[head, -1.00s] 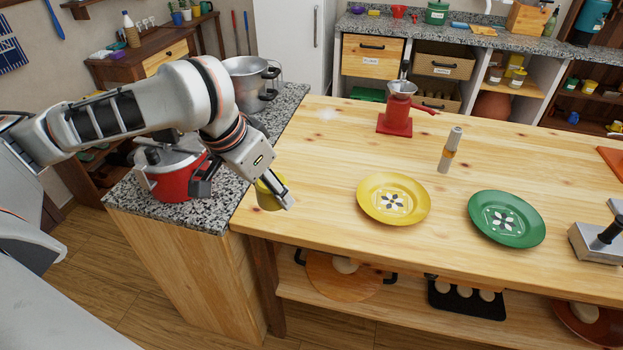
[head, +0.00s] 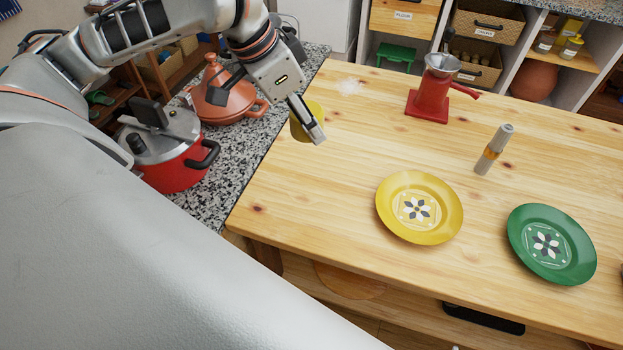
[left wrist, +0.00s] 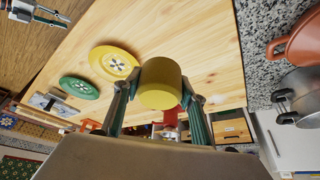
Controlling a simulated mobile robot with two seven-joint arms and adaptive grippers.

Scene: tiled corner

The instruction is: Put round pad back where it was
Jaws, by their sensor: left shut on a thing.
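My left gripper (head: 312,130) is shut on a yellow round pad (head: 298,126) and holds it over the left part of the wooden table (head: 340,170). In the left wrist view the pad (left wrist: 160,84) is a thick, plain yellow disc between the two fingers. The left gripper also shows there (left wrist: 158,105). The gap between pad and tabletop is hard to judge.
A yellow plate (head: 432,232), a green plate (head: 548,268), a grey-and-orange cylinder (head: 493,150) and a red grinder (head: 430,105) stand on the table. On the granite counter at left are a red pressure cooker (head: 180,172) and a terracotta pot (head: 222,103). Table space around the pad is clear.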

